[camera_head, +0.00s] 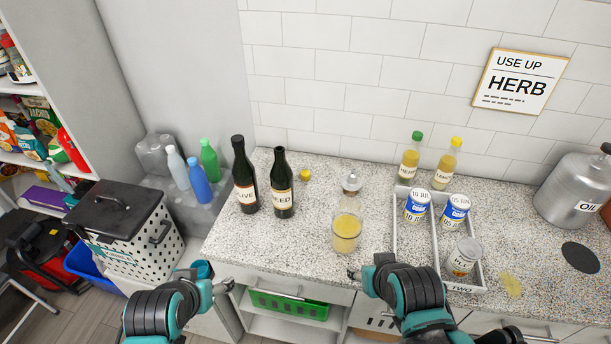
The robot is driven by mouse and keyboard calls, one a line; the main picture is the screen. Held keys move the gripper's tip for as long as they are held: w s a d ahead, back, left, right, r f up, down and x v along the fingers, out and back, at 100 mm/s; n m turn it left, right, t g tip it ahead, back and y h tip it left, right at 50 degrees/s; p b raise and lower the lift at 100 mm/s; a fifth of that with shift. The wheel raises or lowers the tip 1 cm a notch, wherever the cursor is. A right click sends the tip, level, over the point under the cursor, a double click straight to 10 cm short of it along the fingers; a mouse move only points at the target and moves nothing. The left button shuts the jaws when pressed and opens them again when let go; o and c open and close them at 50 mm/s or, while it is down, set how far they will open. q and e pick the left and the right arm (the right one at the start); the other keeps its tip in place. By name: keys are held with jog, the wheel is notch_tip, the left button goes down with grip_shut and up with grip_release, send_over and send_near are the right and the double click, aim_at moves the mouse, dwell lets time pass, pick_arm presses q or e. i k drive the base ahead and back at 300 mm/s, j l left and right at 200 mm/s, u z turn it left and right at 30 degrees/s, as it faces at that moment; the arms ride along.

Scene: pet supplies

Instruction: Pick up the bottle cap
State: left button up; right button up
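A small yellow object that looks like the bottle cap (305,174) lies on the speckled counter (325,185), just right of two dark bottles. The nearer dark bottle (282,184) has a label ending in "EED" and appears uncapped. The other dark bottle (244,176), partly labelled "LIVE", stands to its left. My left gripper (217,277) is in front of the counter at lower left, apart from the cap, with its fingers spread and empty. My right gripper (366,267) is near the counter's front edge, right of and nearer than the cap, also spread and empty.
A glass jar of yellow liquid (346,231) and a small clear, grey-topped bottle (351,184) stand right of the cap. A metal oil canister (577,190) stands far right. Coloured bottles (198,184) stand left.

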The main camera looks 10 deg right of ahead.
aim_at(304, 174)
jog(key=k+l+u, duration=0.1)
jog(key=l+u, duration=0.25)
jog(key=u, duration=0.15)
jog(key=k+l+u, duration=0.2)
jog(key=u, duration=0.3)
jog(key=k+l+u, duration=0.2)
jog(key=u, duration=0.3)
jog(key=i+l, duration=0.3)
jog(key=i, duration=0.15)
